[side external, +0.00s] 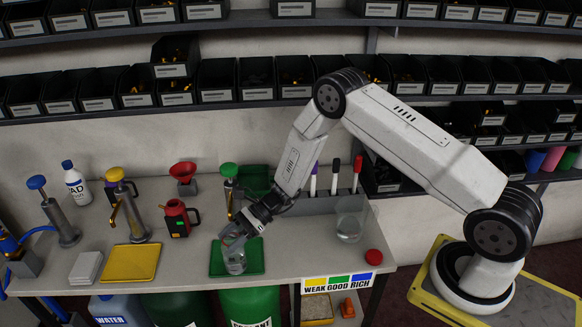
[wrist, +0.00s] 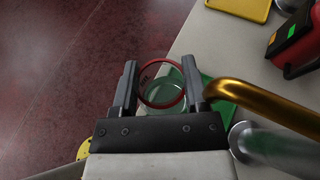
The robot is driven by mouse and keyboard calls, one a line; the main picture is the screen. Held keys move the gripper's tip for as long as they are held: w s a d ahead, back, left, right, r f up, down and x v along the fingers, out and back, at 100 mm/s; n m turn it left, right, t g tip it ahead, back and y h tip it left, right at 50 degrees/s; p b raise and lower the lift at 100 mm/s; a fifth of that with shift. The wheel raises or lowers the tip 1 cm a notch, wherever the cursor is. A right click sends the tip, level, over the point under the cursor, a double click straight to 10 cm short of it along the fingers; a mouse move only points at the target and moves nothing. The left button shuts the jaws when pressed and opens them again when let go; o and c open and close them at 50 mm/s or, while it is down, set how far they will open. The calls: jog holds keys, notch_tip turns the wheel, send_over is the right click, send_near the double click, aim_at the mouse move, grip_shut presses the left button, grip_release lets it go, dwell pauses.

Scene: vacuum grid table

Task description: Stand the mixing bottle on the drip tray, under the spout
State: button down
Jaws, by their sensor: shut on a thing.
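The mixing bottle (side external: 236,265) is clear, with a red ring at its mouth (wrist: 163,96) seen from above in the wrist view. My gripper (side external: 236,240) is shut on it; in the wrist view the two fingers (wrist: 163,95) sit either side of the ring. The bottle is upright, over or on the green drip tray (side external: 255,266); I cannot tell whether its base touches. The green-topped pump (side external: 229,172) stands behind the tray, partly hidden by my arm. Its gold spout (wrist: 265,103) reaches toward the bottle from the right in the wrist view, its tip close to the right finger.
A clear beaker (side external: 349,229) and red cap (side external: 373,257) are at right. Markers stand behind my gripper. The table's front edge is close.

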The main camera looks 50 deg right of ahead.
jog(key=shift+w+d, duration=1.4)
jog(key=shift+f, duration=0.15)
dwell(0.4)
grip_release()
jog(key=shift+d, duration=0.1)
jog(key=shift+v, duration=3.85)
jog(key=shift+s, duration=0.15)
